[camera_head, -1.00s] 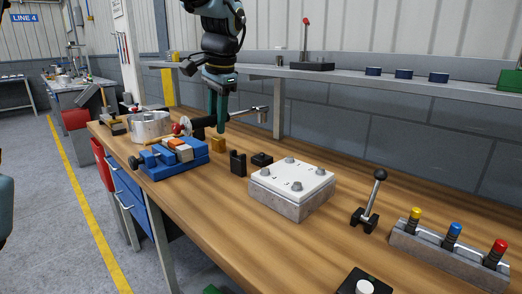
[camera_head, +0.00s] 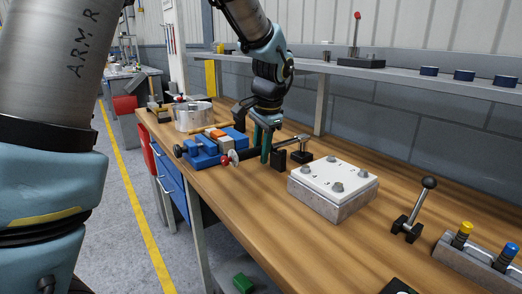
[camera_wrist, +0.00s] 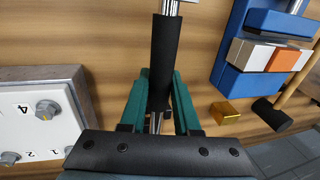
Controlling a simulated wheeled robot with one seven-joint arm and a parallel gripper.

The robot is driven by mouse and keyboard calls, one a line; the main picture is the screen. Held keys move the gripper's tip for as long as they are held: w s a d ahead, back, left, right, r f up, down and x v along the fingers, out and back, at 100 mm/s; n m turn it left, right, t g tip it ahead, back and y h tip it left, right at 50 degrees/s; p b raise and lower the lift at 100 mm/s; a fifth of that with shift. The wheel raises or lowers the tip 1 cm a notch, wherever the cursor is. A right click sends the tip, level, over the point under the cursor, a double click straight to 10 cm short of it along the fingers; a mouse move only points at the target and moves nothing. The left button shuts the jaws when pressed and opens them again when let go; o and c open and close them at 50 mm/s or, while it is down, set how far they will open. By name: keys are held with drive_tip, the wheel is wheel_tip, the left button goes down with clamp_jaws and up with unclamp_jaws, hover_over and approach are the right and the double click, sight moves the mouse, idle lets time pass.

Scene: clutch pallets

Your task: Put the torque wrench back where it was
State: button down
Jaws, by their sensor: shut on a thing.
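The torque wrench (camera_head: 286,144) has a dark grip, a chrome head at its right end and a red and silver end at its left. My gripper (camera_head: 266,158) is shut on it from above; the wrench lies roughly level, low over the bench. In the wrist view, its black grip (camera_wrist: 162,65) runs between the teal fingers (camera_wrist: 159,100). A black upright holder (camera_head: 278,159) stands just right of the fingers, and a low black block (camera_head: 302,157) is below the wrench head. I cannot tell whether the wrench touches either.
The blue vise (camera_head: 202,152) with orange and white pieces is close on the left. A grey block with a white bolted plate (camera_head: 334,181) is on the right, beside a black lever (camera_head: 412,208). A gold block (camera_wrist: 225,112) is near my fingers.

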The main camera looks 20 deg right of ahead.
drive_tip(key=shift+f, duration=0.55)
drive_tip(key=c, duration=0.6)
unclamp_jaws()
drive_tip(key=shift+c, duration=0.2)
